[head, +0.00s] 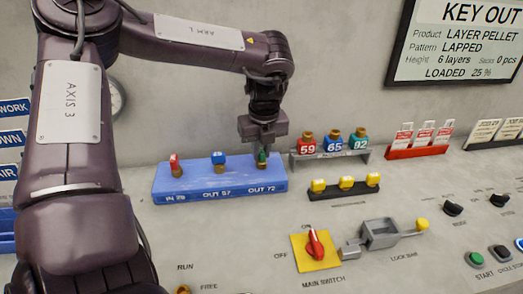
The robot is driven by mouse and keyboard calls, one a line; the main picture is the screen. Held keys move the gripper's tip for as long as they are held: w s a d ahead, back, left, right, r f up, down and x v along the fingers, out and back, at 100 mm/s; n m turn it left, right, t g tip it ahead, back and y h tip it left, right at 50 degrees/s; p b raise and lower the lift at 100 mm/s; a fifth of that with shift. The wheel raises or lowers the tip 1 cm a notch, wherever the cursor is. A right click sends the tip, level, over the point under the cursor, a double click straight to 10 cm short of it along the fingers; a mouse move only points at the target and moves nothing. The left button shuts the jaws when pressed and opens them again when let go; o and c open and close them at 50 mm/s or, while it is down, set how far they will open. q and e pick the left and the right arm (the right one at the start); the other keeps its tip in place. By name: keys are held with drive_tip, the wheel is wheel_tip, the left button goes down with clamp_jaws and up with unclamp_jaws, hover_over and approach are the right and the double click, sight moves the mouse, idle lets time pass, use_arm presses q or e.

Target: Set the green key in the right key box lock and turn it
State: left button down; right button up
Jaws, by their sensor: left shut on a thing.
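The blue key box (218,184) stands on the panel top against the wall, with labels on its front that read OUT 57 in the middle and OUT 72 at the right. A red key (174,161) stands at its left lock and a blue key (218,158) at its middle lock. My left gripper (263,146) points down over the right lock and is shut on the green key (262,158). The key's lower end is at the right lock. I cannot tell how deep it sits or whether it is turned. My right gripper is not in view.
Right of the key box, a rack (332,157) holds tags 59, 65 and 92. In front of it is a black strip with yellow pieces (345,186). A red main switch (315,245) and a lock bar (380,234) are nearer. Red tag holder (420,151) stands further right.

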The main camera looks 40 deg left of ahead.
use_arm(q)
drive_tip(key=c, duration=1.3)
unclamp_jaws()
drive_tip(key=r, duration=0.5)
drive_tip(key=d+r, duration=0.1)
drive_tip(key=r, duration=0.1)
drive_tip(key=shift+s+r+b, duration=0.3)
drive_tip(key=shift+r+b, duration=0.05)
